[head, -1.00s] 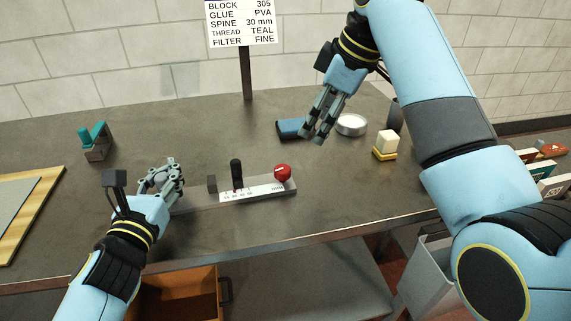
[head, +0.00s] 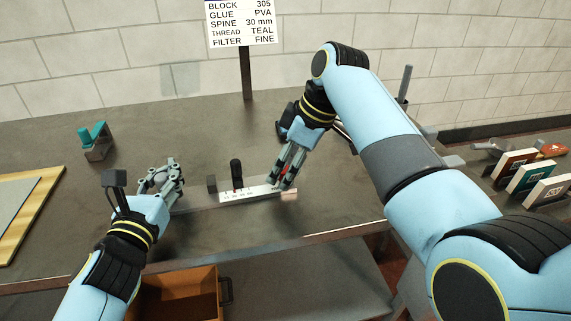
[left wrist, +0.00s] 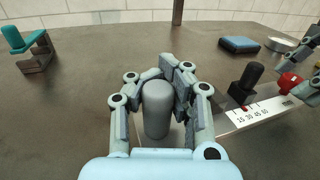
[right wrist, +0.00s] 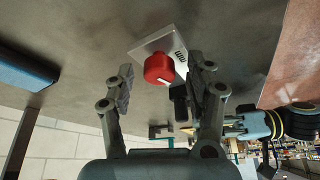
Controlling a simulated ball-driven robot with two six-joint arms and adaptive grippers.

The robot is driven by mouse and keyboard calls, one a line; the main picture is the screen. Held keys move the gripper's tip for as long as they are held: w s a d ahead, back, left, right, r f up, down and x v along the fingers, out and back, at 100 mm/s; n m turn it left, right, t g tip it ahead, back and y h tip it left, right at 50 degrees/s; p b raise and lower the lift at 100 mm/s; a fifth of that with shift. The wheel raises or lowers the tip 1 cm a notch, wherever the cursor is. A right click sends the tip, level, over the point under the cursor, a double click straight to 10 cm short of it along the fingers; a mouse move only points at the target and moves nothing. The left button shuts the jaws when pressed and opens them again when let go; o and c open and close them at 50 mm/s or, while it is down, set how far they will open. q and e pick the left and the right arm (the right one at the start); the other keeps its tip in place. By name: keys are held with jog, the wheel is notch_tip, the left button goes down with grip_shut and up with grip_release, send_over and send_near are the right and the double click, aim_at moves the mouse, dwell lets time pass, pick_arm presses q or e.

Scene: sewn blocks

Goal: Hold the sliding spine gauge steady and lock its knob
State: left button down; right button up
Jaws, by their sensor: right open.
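The spine gauge (head: 235,195) lies on the bench with a white scale strip and an upright black post (head: 236,172). Its red knob (right wrist: 159,68) is at the right end and also shows in the left wrist view (left wrist: 288,82); in the head view my right fingers mostly hide it. My left gripper (head: 170,172) is shut on the gauge's grey rounded handle (left wrist: 156,110), with fingers on both sides. My right gripper (head: 282,187) is open, pointing down at the knob. In the right wrist view the knob appears between the fingertips, with gaps on both sides.
A teal-and-grey fixture (head: 96,141) stands at the back left, near a wooden board (head: 48,205) on the left. A blue pad (left wrist: 239,44) and a round metal dish (left wrist: 281,44) lie behind the gauge. An open orange drawer (head: 180,293) is below the bench's front edge.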

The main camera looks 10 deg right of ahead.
grip_shut()
jog(key=shift+a+m+t+h, duration=0.1)
jog(key=shift+m+t+h, duration=0.35)
jog(key=shift+m, duration=1.15)
grip_release()
jog(key=v, duration=1.2)
jog(key=shift+s, duration=0.15)
pick_arm(q)
jog(key=c, duration=2)
grip_release()
jog(key=o, duration=0.7)
